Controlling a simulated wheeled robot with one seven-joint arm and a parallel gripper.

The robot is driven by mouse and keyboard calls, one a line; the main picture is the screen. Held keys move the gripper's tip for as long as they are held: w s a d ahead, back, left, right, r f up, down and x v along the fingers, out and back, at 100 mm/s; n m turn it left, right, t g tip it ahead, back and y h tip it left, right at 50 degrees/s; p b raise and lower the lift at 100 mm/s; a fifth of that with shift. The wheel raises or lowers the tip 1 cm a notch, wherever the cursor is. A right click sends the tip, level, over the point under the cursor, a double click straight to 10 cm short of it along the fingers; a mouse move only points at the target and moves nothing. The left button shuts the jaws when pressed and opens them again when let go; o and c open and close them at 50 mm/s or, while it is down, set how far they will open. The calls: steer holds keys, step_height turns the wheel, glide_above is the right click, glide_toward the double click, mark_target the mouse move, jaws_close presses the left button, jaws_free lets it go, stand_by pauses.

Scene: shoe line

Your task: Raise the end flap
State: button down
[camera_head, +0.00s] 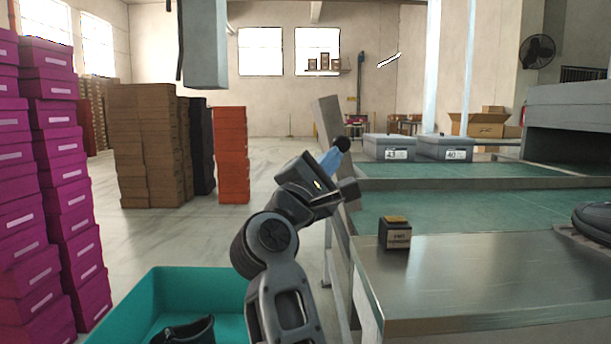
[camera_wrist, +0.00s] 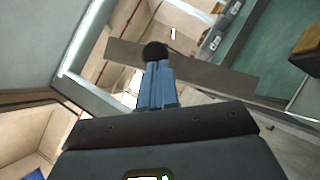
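The end flap (camera_head: 328,119) looks like a long grey panel at the left end of the work line, standing up and leaning in the head view. It also shows as a grey board (camera_wrist: 218,78) slanting across the wrist view. A round black knob (camera_head: 342,144) is at the tips of my blue gripper fingers (camera_head: 331,158). The knob overlaps the board in the wrist view (camera_wrist: 155,50). The fingers (camera_wrist: 157,76) are close together with the knob at their ends. The exact contact and the knob's joint to the flap are hidden.
A small dark box with a yellowish top (camera_head: 396,233) stands on the metal table (camera_head: 480,290). A dark shoe (camera_head: 594,221) is at the right. Grey bins (camera_head: 389,148) stand behind the green belt (camera_head: 450,208). A teal crate (camera_head: 150,295) is at lower left, near purple box stacks (camera_head: 60,190).

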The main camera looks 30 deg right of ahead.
steer(key=shift+s+d+r+m+g+y, duration=0.15)
steer(key=shift+s+d+m+g, duration=0.15)
steer(key=shift+d+m, duration=0.3)
steer(key=shift+s+d+r+m+g+y, duration=0.15)
steer(key=shift+s+d+m+g, duration=0.1)
steer(key=shift+s+d+m, duration=0.3)
steer(key=shift+s+d+r+m+g, duration=0.2)
steer(key=shift+d+m, duration=0.25)
steer(key=shift+d, duration=0.3)
steer(key=shift+f, duration=0.1)
